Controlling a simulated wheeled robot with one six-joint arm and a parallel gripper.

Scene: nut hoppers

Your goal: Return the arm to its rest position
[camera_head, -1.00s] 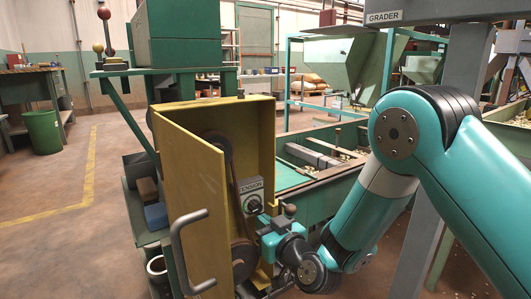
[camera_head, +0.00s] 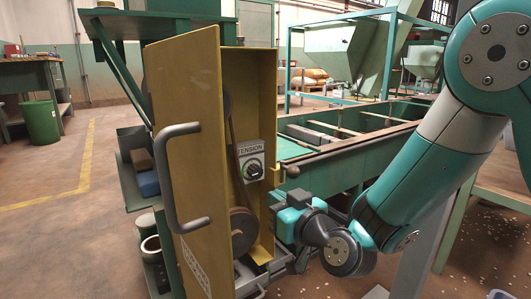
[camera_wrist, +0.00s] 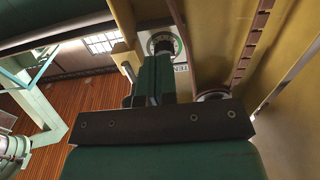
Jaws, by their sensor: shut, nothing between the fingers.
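My gripper is in the wrist view (camera_wrist: 156,80), its two fingers shut together with nothing between them. Beyond the fingertips is the black TENSION dial (camera_wrist: 163,43), partly hidden by them; I cannot tell the exact gap. In the head view the dial (camera_head: 253,170) shows on a white plate inside the open yellow cabinet (camera_head: 262,75). My teal wrist end is low, just right of the cabinet's right edge, below the dial's level. My fingertips are not clear there. My arm bends up to the right.
The yellow cabinet door (camera_head: 190,120), with a grey handle (camera_head: 172,185), stands open on the left. A latch with a brown knob (camera_head: 292,171) sticks out at the cabinet's right edge. A green trough (camera_head: 335,165) lies behind my arm.

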